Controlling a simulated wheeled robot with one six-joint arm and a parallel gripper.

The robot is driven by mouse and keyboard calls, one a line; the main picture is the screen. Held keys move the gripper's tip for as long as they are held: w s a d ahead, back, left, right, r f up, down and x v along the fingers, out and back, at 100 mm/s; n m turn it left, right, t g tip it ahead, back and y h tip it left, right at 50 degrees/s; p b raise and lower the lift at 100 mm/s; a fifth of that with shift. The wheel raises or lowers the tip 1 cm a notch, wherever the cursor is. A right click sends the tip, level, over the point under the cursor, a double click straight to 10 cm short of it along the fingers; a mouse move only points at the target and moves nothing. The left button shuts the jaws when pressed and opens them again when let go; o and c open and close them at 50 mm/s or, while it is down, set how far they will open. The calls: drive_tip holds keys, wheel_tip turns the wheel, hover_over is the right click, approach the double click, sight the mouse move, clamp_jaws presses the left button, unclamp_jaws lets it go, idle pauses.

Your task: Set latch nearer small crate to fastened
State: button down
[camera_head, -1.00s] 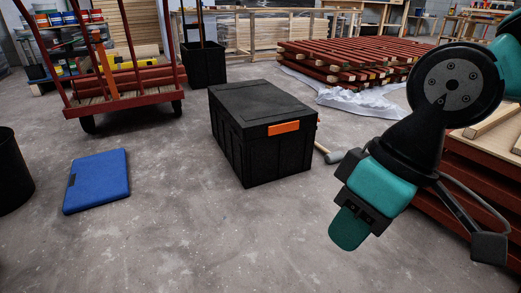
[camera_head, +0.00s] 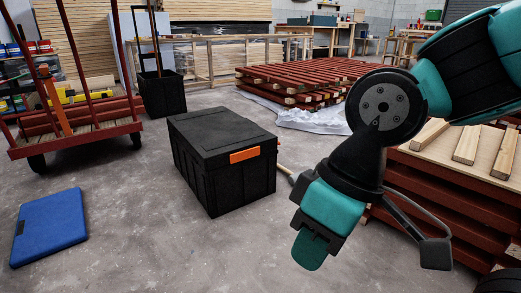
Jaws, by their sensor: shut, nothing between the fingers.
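A black lidded box (camera_head: 210,140) stands on the concrete floor at the middle, its lid down. An orange latch (camera_head: 244,155) lies along the top of its front face, near the lid's edge. Whether it is fastened is too small to tell. My gripper (camera_head: 310,249) hangs in front of the box and to its right in the picture, pointing down. It is shut, empty and apart from the box. I cannot tell for certain which thing is the small crate; an open black bin (camera_head: 163,95) holding long sticks stands behind the box.
A blue flat case (camera_head: 50,227) lies on the floor at left. A red cart (camera_head: 75,140) stands behind it. Red batten stacks are at back (camera_head: 300,82) and right (camera_head: 440,190). A mallet handle (camera_head: 286,173) shows beside the box. The front floor is clear.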

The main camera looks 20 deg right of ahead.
wheel_tip(320, 180, up, 60)
drive_tip(key=p, duration=5.8)
drive_tip(key=shift+p, duration=0.3)
